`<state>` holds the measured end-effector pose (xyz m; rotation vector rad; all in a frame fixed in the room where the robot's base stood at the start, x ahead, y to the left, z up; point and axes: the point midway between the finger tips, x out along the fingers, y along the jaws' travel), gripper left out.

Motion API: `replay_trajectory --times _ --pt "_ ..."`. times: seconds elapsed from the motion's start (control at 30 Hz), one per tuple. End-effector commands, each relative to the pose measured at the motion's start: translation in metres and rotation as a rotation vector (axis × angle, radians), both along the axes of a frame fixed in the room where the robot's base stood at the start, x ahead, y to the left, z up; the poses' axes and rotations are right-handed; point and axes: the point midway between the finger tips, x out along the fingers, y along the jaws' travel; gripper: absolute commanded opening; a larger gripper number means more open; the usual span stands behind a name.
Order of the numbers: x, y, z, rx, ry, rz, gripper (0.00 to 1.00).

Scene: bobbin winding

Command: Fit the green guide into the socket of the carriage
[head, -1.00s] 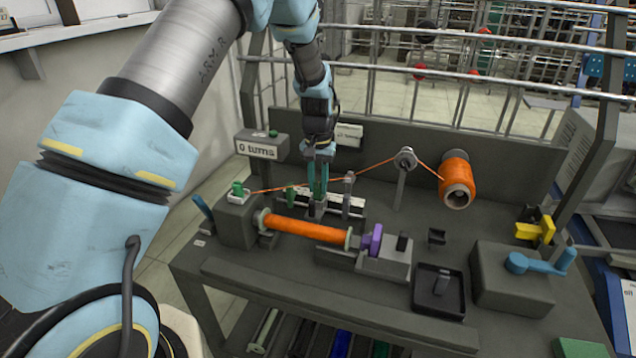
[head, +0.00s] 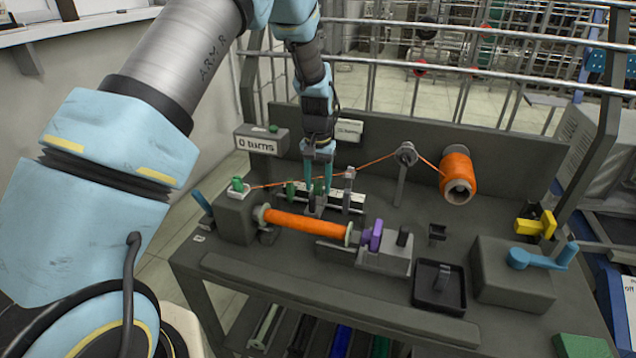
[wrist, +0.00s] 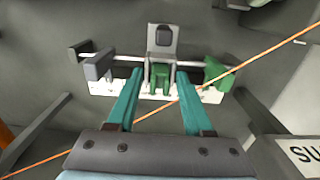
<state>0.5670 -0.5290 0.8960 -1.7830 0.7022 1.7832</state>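In the wrist view the green guide (wrist: 160,80) stands upright at the near foot of the grey carriage (wrist: 163,42), between my fingers. It appears to be in the socket; how deep it sits I cannot tell. My gripper (wrist: 158,72) is open, with a teal finger on each side of the guide and a gap to both. In the head view my gripper (head: 319,188) is down at the carriage (head: 315,206) on the rail behind the orange bobbin (head: 305,226). The fingers largely hide the guide there.
Another green block (wrist: 217,74) sits on the rail beside the carriage. Orange thread (wrist: 240,70) runs close by, from the supply spool (head: 456,178) over a post (head: 402,185) to the left. The turns display (head: 258,143) stands behind left. A black tray (head: 438,290) is at front right.

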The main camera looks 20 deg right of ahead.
Motion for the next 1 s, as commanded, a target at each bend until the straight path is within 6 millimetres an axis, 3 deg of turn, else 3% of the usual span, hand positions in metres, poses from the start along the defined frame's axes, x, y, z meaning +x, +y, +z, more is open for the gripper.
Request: replay_trajectory --times 0.33,0.47,0.8,1.0 --pt "0.000 0.000 0.001 -0.001 -0.001 0.000 0.61" --pt "0.001 -0.001 0.010 -0.003 -0.003 0.000 0.61" --pt "0.001 -0.001 0.074 -0.004 -0.003 0.001 0.61" --pt "0.000 0.000 0.100 -0.001 -0.001 0.000 0.61"
